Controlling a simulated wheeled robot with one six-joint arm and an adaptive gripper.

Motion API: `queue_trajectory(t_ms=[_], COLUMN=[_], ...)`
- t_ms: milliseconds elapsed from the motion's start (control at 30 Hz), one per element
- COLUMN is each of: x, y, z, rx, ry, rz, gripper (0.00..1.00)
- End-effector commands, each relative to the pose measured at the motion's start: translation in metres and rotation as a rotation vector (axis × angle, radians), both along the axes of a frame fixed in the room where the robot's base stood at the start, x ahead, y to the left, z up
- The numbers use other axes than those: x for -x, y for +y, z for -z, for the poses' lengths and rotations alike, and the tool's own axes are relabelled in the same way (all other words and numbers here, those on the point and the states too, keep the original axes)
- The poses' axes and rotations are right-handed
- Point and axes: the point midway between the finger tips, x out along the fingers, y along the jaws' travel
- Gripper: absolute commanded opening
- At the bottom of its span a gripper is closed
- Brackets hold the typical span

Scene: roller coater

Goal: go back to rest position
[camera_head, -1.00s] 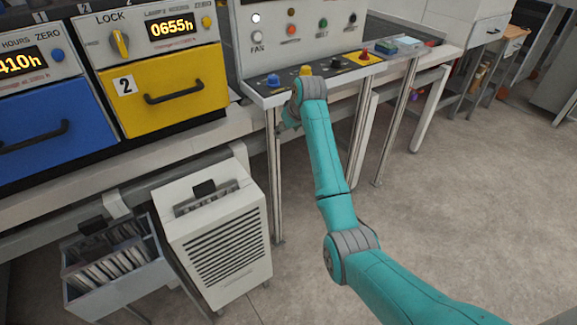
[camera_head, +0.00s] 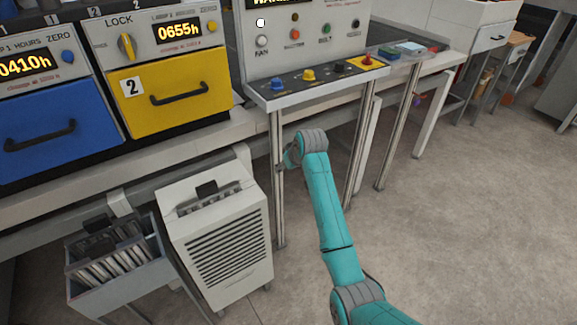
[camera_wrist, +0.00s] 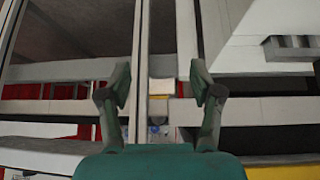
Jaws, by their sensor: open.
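My gripper (camera_wrist: 160,95) is open in the wrist view, with its two dark green fingers spread and nothing between them. Beyond the fingers the wrist view shows grey and white frame bars. In the head view my teal arm reaches up from the bottom right. Its wrist end is below the front edge of the control panel (camera_head: 318,90), beside the panel's metal legs. The gripper itself is hidden in the head view.
A yellow drawer (camera_head: 170,110) and a blue drawer (camera_head: 45,145) are at the left. A white vented unit (camera_head: 218,235) and a grey bin of plates (camera_head: 118,290) stand below them. Panel legs (camera_head: 277,190) are close to my arm. The floor at right is clear.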

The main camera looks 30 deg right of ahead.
Motion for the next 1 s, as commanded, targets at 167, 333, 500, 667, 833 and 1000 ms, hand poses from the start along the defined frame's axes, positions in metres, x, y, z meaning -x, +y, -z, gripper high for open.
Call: queue_trajectory(t_ms=[167,333,500,667,833,1000], x=[0.000,0.000,0.007,0.033,0.075,0.124], y=[0.000,0.000,0.005,0.024,0.048,0.071], z=[0.000,0.000,0.013,0.054,0.102,0.139], rx=[0.000,0.000,0.000,0.003,0.008,0.014], ry=[0.000,0.000,-0.005,-0.037,-0.091,-0.146], rz=[0.000,0.000,0.001,0.007,0.018,0.026], gripper=[0.65,0.65,0.65,0.65,0.65,0.65])
